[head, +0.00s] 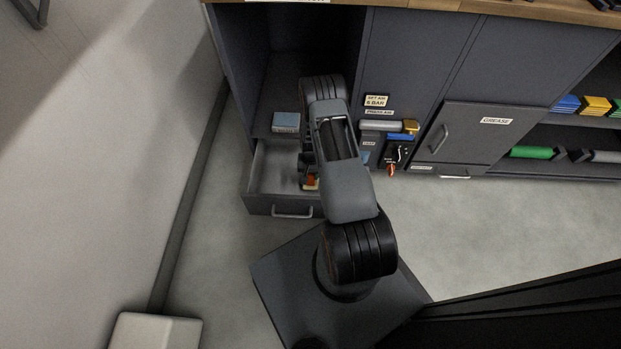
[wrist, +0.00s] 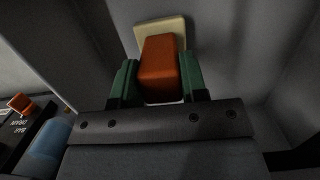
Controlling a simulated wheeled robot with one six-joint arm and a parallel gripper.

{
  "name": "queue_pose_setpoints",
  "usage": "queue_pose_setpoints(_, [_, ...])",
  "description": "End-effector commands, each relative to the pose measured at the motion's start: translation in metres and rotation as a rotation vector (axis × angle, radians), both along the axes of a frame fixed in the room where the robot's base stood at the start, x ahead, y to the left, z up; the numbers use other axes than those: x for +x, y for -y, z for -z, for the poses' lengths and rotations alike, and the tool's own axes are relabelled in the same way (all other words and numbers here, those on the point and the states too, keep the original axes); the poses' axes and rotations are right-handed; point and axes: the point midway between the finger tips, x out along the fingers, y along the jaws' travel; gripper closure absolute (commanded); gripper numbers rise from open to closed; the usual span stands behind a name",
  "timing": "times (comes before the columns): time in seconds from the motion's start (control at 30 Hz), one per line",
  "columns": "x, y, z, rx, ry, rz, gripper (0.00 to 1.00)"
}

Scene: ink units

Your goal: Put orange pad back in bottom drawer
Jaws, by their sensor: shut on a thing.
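The orange pad (wrist: 160,72) is between the two green fingers of my gripper (wrist: 158,82) in the wrist view. A cream-coloured piece (wrist: 160,27) shows at its far end. In the head view, a small part of the orange pad (head: 311,181) shows beside my arm, over the open bottom drawer (head: 273,170). The drawer is pulled out at the left end of the cabinet. My arm covers its right part. I cannot tell whether the pad touches the drawer floor.
A blue-grey block (head: 286,122) sits in the open compartment above the drawer. To the right are a press air panel (head: 376,101) with an orange-tipped fitting (head: 391,169) and a grease door (head: 463,133). The left part of the drawer looks empty.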

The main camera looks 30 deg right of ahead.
Motion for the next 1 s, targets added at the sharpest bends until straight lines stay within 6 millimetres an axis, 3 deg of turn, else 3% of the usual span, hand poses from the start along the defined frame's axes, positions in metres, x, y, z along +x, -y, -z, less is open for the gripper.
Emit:
queue_pose_setpoints(0.13, [0.000,0.000,0.022,0.001,-0.001,0.000,0.94])
queue_pose_setpoints(0.57, [0.000,0.000,0.027,0.001,-0.001,0.000,0.94])
queue_pose_setpoints(0.6, [0.000,0.000,0.025,0.001,-0.001,0.000,0.56])
queue_pose_setpoints(0.83, [0.000,0.000,0.025,0.001,-0.001,0.000,0.35])
queue_pose_setpoints(1.0, [0.000,0.000,0.025,0.001,-0.001,0.000,0.35])
